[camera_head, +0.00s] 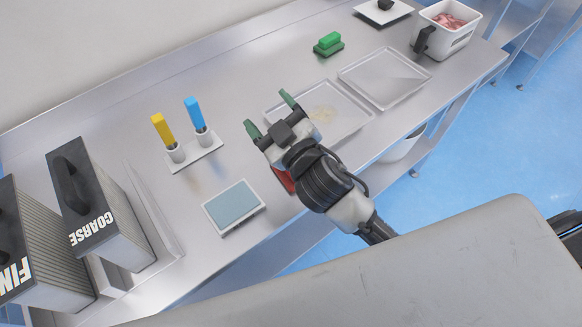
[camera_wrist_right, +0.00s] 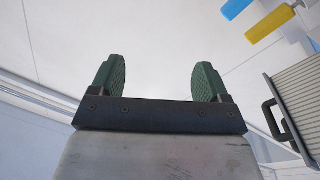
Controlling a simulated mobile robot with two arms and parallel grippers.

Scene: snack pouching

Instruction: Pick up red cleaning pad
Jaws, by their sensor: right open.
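A red pad (camera_head: 284,180) lies on the steel table beneath my right arm. Only a red strip of it shows, the rest hidden by my wrist. My right gripper (camera_head: 269,112) is open and empty above the table, its green fingertips spread and pointing away from the red pad. In the right wrist view the right gripper (camera_wrist_right: 158,80) also shows two green fingers apart with nothing between them. My left gripper is not in view.
A blue pad in a tray (camera_head: 234,206) and a holder with yellow and blue handles (camera_head: 196,152) stand left. Two metal trays (camera_head: 360,112) (camera_head: 417,82), a green scrubber (camera_head: 328,44) and a white bin (camera_head: 456,43) are right. Grater boxes (camera_head: 118,215) stand at far left.

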